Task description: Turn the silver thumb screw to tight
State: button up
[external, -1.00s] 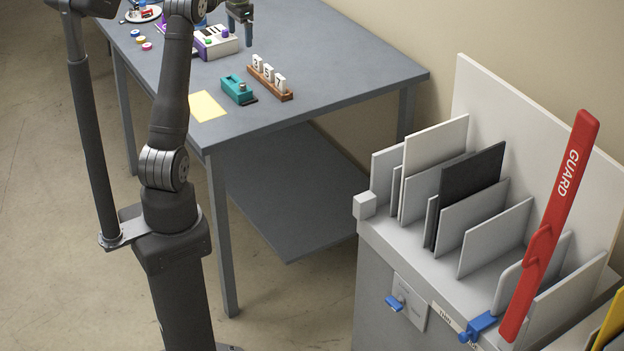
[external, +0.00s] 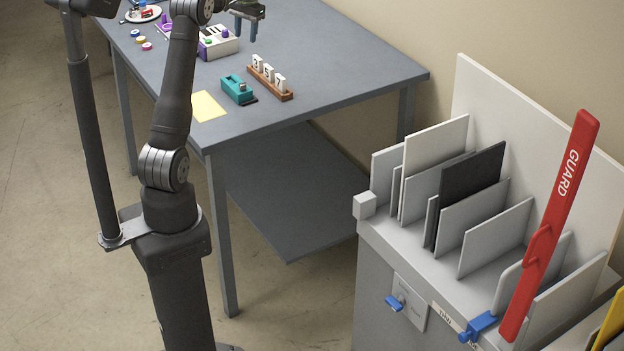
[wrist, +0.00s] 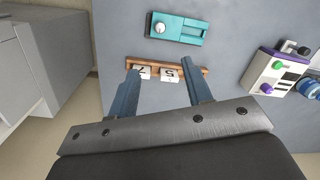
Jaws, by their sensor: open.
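The silver thumb screw (wrist: 160,28) shows as a round knob at one end of a teal block (wrist: 185,31) at the top of the wrist view. In the external view the teal block (external: 236,89) lies on the grey table, with a small silver screw (external: 243,87) on it; the screw's setting cannot be read. My gripper (external: 246,32) is open and empty above the table, behind the block in the external view. In the wrist view my gripper's fingers (wrist: 160,74) are spread apart below the teal block in the picture, overlapping the view of the wooden rack.
A wooden rack (external: 282,92) with white number tiles stands close beside the teal block. A white and purple button box (external: 218,44) is farther back. A yellow sheet (external: 208,106) lies near the table edge. A grey cabinet with upright panels (external: 480,235) and a red guard (external: 560,205) stands right.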

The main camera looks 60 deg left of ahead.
jog(key=w+d+n+g, duration=0.1)
jog(key=w+n, duration=0.1)
jog(key=n, duration=0.6)
send_near(243, 84)
jog(key=shift+y, duration=0.4)
jog(key=x, duration=0.8)
jog(key=shift+w+d, duration=0.15)
jog(key=shift+d, duration=0.15)
jog(key=c, duration=1)
